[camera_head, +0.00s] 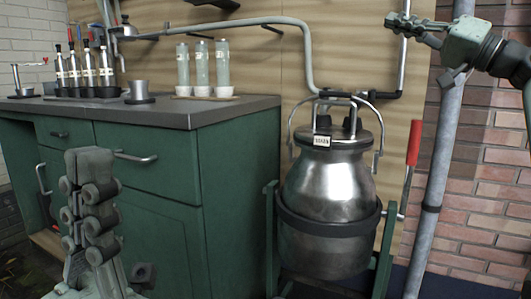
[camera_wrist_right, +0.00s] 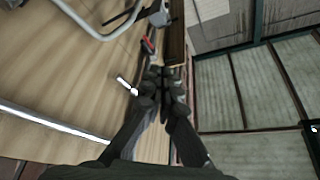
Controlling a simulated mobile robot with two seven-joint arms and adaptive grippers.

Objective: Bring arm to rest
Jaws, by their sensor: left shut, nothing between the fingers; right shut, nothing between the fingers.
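My left gripper (camera_head: 92,165) stands upright at the lower left of the head view, in front of the green cabinet. Its fingers are together and empty. My right gripper (camera_head: 405,24) is raised at the upper right of the head view, pointing left, in front of the wooden panel and close to a thin vertical pipe. Whether it touches that pipe I cannot tell. In the right wrist view its dark fingers (camera_wrist_right: 163,76) meet at their tips with nothing between them. The wooden panel fills the left of that view.
A metal churn (camera_head: 325,190) sits in a green stand at centre right, its lid on. A lever with a red handle (camera_head: 413,143) is beside it. A grey pipe (camera_head: 440,150) rises before the brick wall. The green cabinet (camera_head: 230,185) carries several bottles (camera_head: 202,63) and a metal cup (camera_head: 139,90).

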